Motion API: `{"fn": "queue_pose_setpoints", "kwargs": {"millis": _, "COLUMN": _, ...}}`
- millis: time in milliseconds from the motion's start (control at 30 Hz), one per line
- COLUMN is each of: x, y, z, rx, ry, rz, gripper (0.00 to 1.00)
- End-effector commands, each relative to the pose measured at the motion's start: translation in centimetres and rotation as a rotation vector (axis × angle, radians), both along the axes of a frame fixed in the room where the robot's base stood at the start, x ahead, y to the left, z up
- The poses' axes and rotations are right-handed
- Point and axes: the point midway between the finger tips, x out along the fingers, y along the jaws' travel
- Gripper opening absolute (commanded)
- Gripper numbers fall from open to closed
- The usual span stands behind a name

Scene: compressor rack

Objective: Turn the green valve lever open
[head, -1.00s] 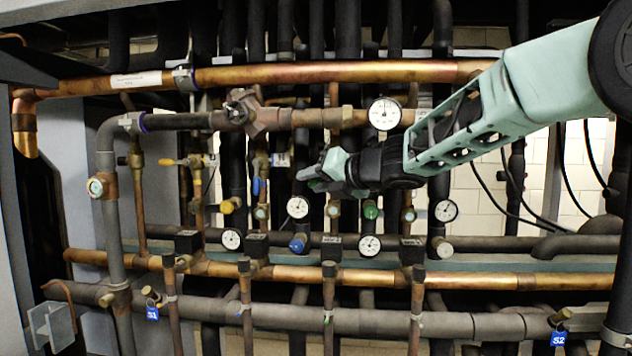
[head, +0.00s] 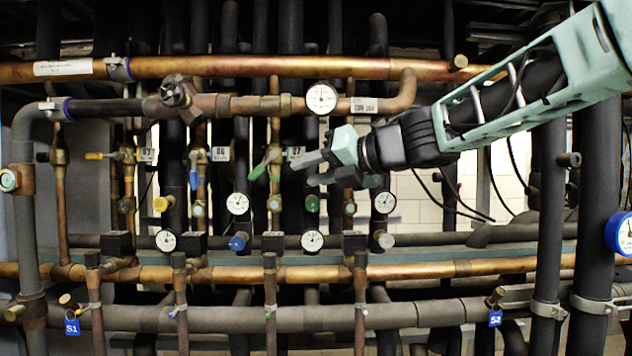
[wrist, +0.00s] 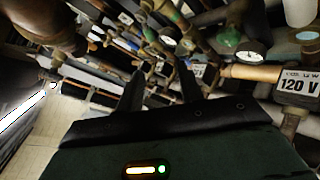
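The green valve lever (head: 258,172) slants down and left from a brass valve on a vertical copper pipe, in the middle of the head view. My gripper (head: 303,173) is just right of that valve in the picture, with its fingers pointing left. Its fingers are apart with nothing between them. In the wrist view my gripper (wrist: 159,90) also shows two separated, empty fingers pointing at the pipes. I cannot tell from the head view how far in front of the lever the fingers are.
A round green knob (head: 312,203) and a gauge (head: 385,202) are below my gripper. A large gauge (head: 321,98) is above. Pipes crowd the rack.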

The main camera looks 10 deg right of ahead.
Motion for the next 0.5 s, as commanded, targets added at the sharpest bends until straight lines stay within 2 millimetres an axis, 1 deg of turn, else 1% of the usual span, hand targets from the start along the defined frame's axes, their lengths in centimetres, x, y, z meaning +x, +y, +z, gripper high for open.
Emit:
{"fn": "queue_pose_setpoints", "kwargs": {"millis": 100, "x": -0.41, "y": -0.35, "z": -0.1, "rx": -0.001, "ry": 0.001, "rz": 0.0, "gripper": 0.37}}
{"fn": "queue_pose_setpoints", "kwargs": {"millis": 333, "x": -0.45, "y": -0.38, "z": -0.03, "rx": -0.001, "ry": 0.001, "rz": 0.001, "gripper": 0.37}}
{"fn": "queue_pose_setpoints", "kwargs": {"millis": 367, "x": -0.45, "y": -0.38, "z": -0.03, "rx": -0.001, "ry": 0.001, "rz": 0.001, "gripper": 0.34}}
{"fn": "queue_pose_setpoints", "kwargs": {"millis": 400, "x": -0.45, "y": -0.34, "z": -0.05, "rx": 0.0, "ry": 0.002, "rz": 0.001, "gripper": 0.23}}
{"fn": "queue_pose_setpoints", "kwargs": {"millis": 467, "x": -0.49, "y": -0.1, "z": -0.18, "rx": 0.012, "ry": 0.007, "rz": 0.005, "gripper": 0.06}}
{"fn": "queue_pose_setpoints", "kwargs": {"millis": 500, "x": -0.56, "y": 0.27, "z": -0.36, "rx": 0.029, "ry": 0.015, "rz": 0.013, "gripper": 0.0}}
